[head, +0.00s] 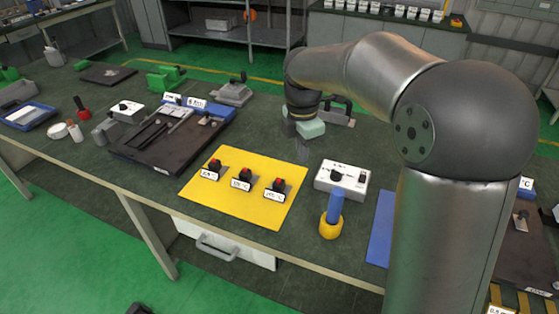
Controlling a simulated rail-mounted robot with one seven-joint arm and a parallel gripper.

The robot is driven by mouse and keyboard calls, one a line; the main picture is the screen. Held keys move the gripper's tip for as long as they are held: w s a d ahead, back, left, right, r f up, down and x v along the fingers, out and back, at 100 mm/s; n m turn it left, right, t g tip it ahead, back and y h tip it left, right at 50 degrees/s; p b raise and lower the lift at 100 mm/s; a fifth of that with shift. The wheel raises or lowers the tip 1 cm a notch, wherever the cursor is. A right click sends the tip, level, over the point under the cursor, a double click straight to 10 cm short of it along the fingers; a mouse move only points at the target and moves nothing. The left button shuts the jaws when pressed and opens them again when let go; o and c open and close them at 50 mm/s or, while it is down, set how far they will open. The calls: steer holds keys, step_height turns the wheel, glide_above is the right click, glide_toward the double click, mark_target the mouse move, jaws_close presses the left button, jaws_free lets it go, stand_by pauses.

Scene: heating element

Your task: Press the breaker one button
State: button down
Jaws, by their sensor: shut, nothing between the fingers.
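Three small black breaker switches with red tops stand in a row on a yellow mat (240,208). They are the left switch (214,166), the middle switch (244,175) and the right switch (277,186). Each has a white label in front, too small to read surely, so I cannot tell which is breaker one. My gripper (304,157) points down at the mat's far right corner, behind and to the right of the right switch, and apart from all three. Its fingers are small and dim in the picture; they are shut and hold nothing.
A white control box (342,179) with a black knob stands right of the mat. A blue-handled tool in a yellow holder (331,226) is in front of it. A dark tray of parts (150,160) lies left. My arm hides much of the right side.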

mark_target(279, 179)
steer(key=w+a+n, duration=0.5)
steer(key=w+n, duration=0.2)
steer(key=n, duration=0.1)
steer(key=shift+w+a+y, duration=0.15)
steer(key=shift+a+y, duration=0.15)
steer(key=shift+a, duration=0.1)
steer(key=shift+f, duration=0.2)
step_height(279, 179, down, 14)
steer(key=shift+r+p, duration=0.2)
steer(key=shift+p, duration=0.85)
steer(key=shift+f, duration=0.15)
